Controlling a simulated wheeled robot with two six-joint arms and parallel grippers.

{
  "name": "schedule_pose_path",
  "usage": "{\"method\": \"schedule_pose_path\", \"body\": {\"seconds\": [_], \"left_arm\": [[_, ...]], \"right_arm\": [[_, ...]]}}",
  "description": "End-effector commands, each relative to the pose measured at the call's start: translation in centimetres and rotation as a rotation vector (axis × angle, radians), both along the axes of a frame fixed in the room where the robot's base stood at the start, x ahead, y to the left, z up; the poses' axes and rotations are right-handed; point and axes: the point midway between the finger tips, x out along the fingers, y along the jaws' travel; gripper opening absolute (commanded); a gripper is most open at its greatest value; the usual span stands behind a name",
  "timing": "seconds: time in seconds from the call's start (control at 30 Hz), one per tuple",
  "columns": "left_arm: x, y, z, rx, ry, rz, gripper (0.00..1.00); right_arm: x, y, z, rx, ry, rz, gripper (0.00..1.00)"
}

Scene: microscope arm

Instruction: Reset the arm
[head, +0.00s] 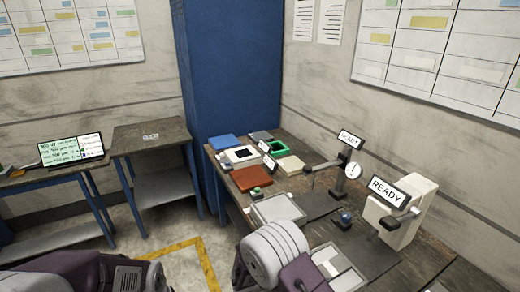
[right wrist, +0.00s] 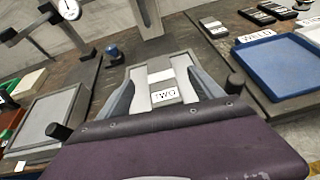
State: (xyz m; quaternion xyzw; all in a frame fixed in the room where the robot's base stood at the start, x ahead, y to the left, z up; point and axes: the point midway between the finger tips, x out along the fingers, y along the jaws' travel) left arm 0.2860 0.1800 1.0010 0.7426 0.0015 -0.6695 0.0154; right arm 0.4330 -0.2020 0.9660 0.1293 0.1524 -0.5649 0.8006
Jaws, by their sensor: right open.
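A dial stand with a dark horizontal arm (head: 324,166) and a round white gauge (head: 352,170) stands on the right bench under a READY sign (head: 350,138). The gauge also shows at the top left of the right wrist view (right wrist: 68,9). A white upright instrument (head: 402,214) stands nearer, with a larger READY sign (head: 389,192). A blue knob (head: 346,217) sits between them, also in the right wrist view (right wrist: 112,50). My right gripper (right wrist: 160,80) is open over a pale tray labelled TWO (right wrist: 164,96); contact cannot be told. My left gripper is out of view.
A blue WELD tray (right wrist: 285,66) lies right of my gripper. Walls stand behind.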

Motion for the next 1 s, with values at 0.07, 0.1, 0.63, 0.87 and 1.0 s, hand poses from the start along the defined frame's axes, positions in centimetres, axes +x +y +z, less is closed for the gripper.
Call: {"method": "schedule_pose_path", "body": {"seconds": [0.07, 0.1, 0.63, 0.87, 1.0], "left_arm": [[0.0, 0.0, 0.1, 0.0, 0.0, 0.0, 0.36], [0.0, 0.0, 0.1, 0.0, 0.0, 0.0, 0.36], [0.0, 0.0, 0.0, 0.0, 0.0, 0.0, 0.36], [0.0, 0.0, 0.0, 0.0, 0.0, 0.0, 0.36], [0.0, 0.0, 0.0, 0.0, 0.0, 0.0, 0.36]], "right_arm": [[0.8, -3.0, 3.8, 0.052, -0.088, -0.102, 0.76], [-0.2, -5.1, 5.6, 0.085, -0.123, -0.189, 0.76], [-16.1, 2.1, 3.5, 1.165, -0.757, -1.586, 0.76], [-14.7, 2.5, 3.6, 1.214, -0.822, -1.621, 0.76], [-14.7, 2.5, 3.6, 1.214, -0.82, -1.619, 0.76]]}}
